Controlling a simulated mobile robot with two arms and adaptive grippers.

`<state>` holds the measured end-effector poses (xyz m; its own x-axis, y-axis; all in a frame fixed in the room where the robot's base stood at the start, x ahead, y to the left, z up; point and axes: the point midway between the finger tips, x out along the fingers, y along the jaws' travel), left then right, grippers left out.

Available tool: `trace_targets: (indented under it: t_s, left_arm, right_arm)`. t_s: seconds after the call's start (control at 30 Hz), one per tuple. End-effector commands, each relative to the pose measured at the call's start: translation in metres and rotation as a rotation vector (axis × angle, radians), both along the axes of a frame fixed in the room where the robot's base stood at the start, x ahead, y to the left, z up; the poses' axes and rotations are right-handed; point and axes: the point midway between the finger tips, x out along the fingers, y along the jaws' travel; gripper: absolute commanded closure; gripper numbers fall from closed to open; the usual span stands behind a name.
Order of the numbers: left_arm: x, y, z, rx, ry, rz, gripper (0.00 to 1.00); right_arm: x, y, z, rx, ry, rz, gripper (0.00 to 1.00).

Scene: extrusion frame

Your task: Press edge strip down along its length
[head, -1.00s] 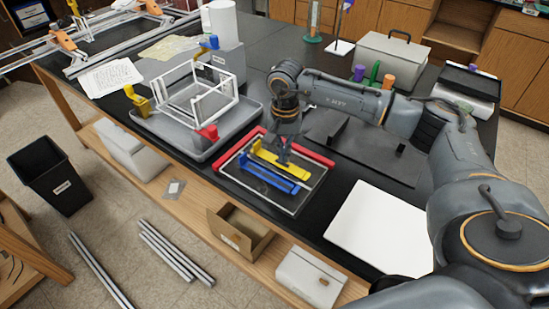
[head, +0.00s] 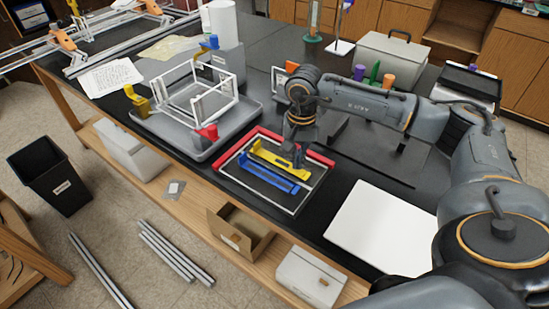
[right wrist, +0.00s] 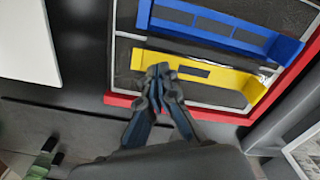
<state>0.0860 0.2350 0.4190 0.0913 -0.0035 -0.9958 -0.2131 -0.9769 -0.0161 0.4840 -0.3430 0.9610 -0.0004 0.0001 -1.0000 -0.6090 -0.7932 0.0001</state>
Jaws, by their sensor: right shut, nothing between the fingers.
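A flat panel with a pale frame (head: 229,176) lies on the black bench. A red strip (head: 318,157) runs along its far edge and down its left edge; the right wrist view also shows the red strip (right wrist: 222,115). A yellow bar (head: 274,158) and a blue bar (head: 267,176) lie parallel on the panel; both show in the right wrist view, yellow (right wrist: 214,80) and blue (right wrist: 225,28). My right gripper (head: 298,160) is shut and empty, fingertips (right wrist: 158,70) at the yellow bar's right end in the head view. Contact cannot be told. My left gripper is out of view.
A grey tray (head: 192,148) with a white frame structure stands left of the panel. A white board (head: 383,226) lies to the right. A grey toolbox (head: 394,62) and upright coloured handles (head: 374,74) are behind my arm. The bench's front edge is close.

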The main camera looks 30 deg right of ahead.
Motion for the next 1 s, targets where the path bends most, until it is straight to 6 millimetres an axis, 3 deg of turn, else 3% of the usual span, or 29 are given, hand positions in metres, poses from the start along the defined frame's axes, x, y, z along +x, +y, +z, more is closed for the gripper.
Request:
trace_targets:
  t_s: [1.0]
  left_arm:
    - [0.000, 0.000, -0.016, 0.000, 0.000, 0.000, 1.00]
  right_arm:
    - [0.000, 0.000, -0.017, 0.000, 0.000, 0.000, 1.00]
